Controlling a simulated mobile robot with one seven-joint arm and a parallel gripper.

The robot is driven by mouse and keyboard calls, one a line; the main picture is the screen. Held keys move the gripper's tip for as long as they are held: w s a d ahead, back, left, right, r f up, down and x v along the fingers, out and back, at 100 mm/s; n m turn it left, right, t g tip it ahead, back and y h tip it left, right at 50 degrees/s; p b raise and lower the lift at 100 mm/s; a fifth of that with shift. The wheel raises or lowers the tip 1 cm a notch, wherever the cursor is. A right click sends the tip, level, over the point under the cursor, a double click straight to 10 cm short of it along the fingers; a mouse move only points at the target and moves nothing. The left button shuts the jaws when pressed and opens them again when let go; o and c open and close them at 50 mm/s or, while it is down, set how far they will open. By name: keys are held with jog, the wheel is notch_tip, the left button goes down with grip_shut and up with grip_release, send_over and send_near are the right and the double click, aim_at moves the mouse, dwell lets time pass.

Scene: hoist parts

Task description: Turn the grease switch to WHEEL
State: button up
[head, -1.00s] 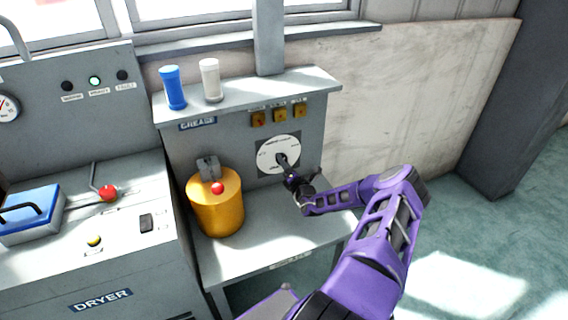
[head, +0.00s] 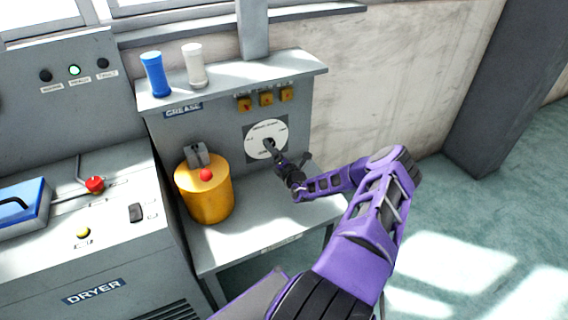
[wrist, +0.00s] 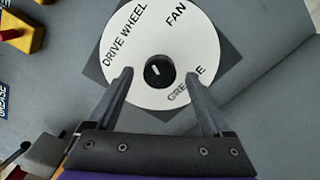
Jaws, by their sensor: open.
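The grease switch is a round white dial (head: 262,127) on a dark square plate, on the grey panel below the shelf. In the wrist view the dial (wrist: 159,40) reads DRIVE WHEEL at upper left, FAN at upper right and GREASE at lower right. At its middle is a black knob (wrist: 159,71) with a short white mark slanting toward the upper left. My gripper (head: 273,148) is in front of the dial, open and empty. In the wrist view its fingertips (wrist: 158,75) lie on either side of the knob, with gaps; I cannot tell their depth.
A yellow-orange drum (head: 204,197) with a red ball stands left of my gripper on the bench (head: 255,228). Yellow switches (head: 265,97) sit above the dial. Blue (head: 154,75) and white (head: 194,66) cylinders stand on the shelf. The dryer cabinet (head: 100,245) is at left.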

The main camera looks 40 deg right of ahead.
jog(key=p+v, duration=0.1)
jog(key=v, duration=1.5)
